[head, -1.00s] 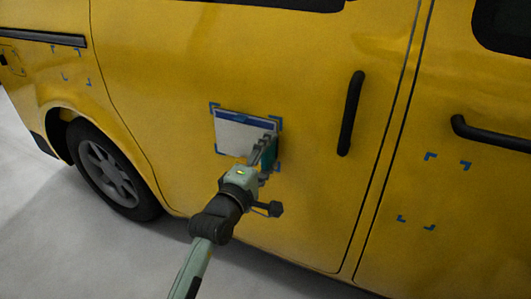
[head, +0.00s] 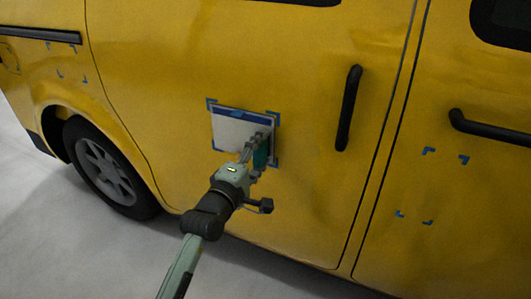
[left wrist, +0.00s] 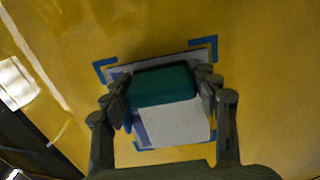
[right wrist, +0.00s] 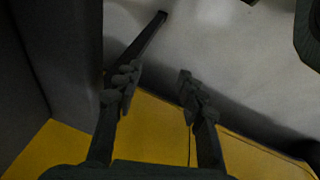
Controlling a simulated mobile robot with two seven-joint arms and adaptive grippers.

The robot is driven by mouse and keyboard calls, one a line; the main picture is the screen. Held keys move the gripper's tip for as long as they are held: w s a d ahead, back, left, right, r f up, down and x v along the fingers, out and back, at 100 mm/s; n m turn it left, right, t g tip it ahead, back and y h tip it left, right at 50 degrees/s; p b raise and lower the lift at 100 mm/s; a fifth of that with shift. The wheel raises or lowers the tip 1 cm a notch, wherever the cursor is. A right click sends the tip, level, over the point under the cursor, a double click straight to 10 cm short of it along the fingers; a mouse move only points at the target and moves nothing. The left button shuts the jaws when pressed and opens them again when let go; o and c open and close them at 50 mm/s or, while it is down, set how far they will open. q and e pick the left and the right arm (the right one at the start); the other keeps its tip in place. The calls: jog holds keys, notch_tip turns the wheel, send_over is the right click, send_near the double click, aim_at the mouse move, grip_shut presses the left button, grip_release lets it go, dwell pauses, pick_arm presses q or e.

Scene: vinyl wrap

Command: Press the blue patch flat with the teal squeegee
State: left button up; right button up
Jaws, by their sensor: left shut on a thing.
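The patch (head: 232,130) lies on the yellow van door inside blue corner marks. It looks white with a blue band along its top and blue edging. My left gripper (head: 254,143) is shut on the teal squeegee (head: 261,155), at the patch's right part in the head view. In the left wrist view the squeegee (left wrist: 165,84) sits between the fingers and covers part of the patch (left wrist: 182,124). Whether its edge touches the patch I cannot tell. My right gripper (right wrist: 157,84) shows in the right wrist view, fingers apart and empty.
A black door handle (head: 348,108) stands right of the patch, and another handle (head: 490,131) is farther right. More blue corner marks (head: 430,190) frame bare yellow panel at the right. The wheel (head: 107,168) is at the lower left.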

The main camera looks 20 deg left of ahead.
aim_at(240, 136)
pick_arm(q)
jog(key=shift+a, duration=0.4)
jog(key=shift+w+a, duration=0.1)
jog(key=shift+a, duration=1)
jog(key=shift+w+a+b, duration=0.1)
jog(key=shift+a+b, duration=0.3)
jog(key=shift+a, duration=0.7)
jog(key=shift+a+b, duration=0.35)
jog(key=shift+a, duration=0.75)
jog(key=shift+w+a, duration=0.1)
jog(key=shift+a, duration=0.05)
